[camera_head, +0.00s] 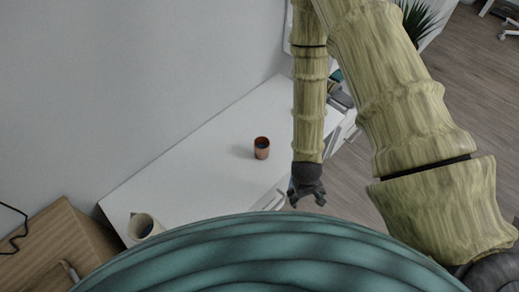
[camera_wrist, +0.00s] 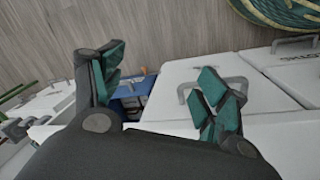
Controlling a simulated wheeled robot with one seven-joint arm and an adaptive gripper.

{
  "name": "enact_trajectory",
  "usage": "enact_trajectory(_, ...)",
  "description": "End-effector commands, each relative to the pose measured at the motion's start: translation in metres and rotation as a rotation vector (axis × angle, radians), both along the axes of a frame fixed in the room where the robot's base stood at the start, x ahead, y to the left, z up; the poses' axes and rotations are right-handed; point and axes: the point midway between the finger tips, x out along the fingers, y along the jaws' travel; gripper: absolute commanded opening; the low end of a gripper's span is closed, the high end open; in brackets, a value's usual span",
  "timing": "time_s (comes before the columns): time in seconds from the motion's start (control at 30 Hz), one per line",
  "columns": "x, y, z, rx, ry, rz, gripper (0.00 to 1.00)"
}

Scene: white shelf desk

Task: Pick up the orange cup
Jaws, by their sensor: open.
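The orange cup (camera_head: 261,148) stands upright on the white desk (camera_head: 190,165) in the head view. It is a small brown-orange cup with a dark inside. My gripper (camera_head: 307,199) hangs to the right of the cup and lower in the picture, by the desk's front edge, apart from the cup. In the wrist view my gripper (camera_wrist: 160,88) has its two teal-padded fingers spread wide with nothing between them. The cup does not show in the wrist view.
A pale mug or jug (camera_head: 142,226) stands at the desk's near left end, beside a wooden box-like unit (camera_head: 62,232). White drawer fronts with handles (camera_wrist: 215,85) show in the wrist view. Dark items (camera_head: 340,95) lie at the desk's far end. The desk around the cup is clear.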

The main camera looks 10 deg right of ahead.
Motion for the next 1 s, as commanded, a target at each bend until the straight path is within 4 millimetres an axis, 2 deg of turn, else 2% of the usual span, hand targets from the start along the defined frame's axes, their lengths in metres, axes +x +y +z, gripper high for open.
enact_trajectory(0.03, 0.021, 0.003, 0.003, -0.009, -0.009, 0.005, 0.74)
enact_trajectory(0.27, 0.099, 0.028, 0.031, 0.005, -0.022, 0.027, 0.74)
enact_trajectory(0.4, 0.146, 0.053, 0.054, 0.052, -0.046, 0.044, 0.74)
enact_trajectory(0.53, 0.182, 0.077, 0.076, 0.106, -0.076, 0.061, 0.74)
enact_trajectory(0.7, 0.211, 0.1, 0.096, 0.157, -0.111, 0.083, 0.74)
enact_trajectory(0.8, 0.218, 0.105, 0.1, 0.171, -0.119, 0.088, 0.74)
enact_trajectory(1.0, 0.222, 0.108, 0.086, 0.176, -0.121, 0.088, 0.74)
